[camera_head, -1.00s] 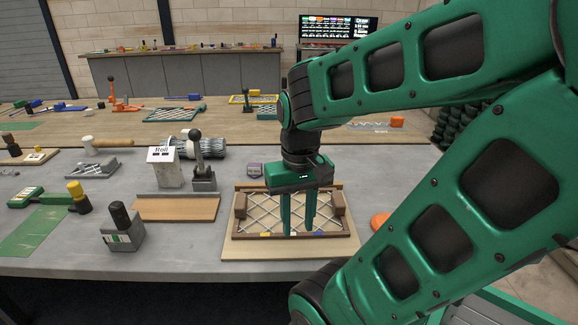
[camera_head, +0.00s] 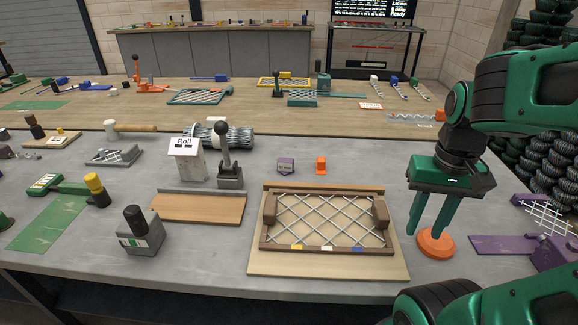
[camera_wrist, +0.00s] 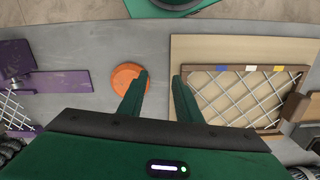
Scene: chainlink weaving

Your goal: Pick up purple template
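At the right edge of the table lies a flat purple plate (camera_head: 503,244). Beside it are a purple block (camera_head: 555,254) and a white wire mesh (camera_head: 552,220) with purple edging. In the wrist view the purple plate (camera_wrist: 62,80) lies at the left, near more mesh. I cannot tell for sure which purple piece is the template. A small purple block (camera_head: 286,165) also stands at mid-table. My gripper (camera_head: 428,230) is open and empty, pointing down near an orange disc (camera_head: 436,245), left of the purple plate. In the wrist view my fingers (camera_wrist: 160,80) are apart with bare table between them.
A wooden board with a framed mesh (camera_head: 265,262) lies left of my gripper. A small orange piece (camera_head: 321,165) stands behind it. A roll stand (camera_head: 187,160), a lever tool (camera_head: 229,176) and a stamp (camera_head: 139,231) are further left. Grey table shows between board and disc.

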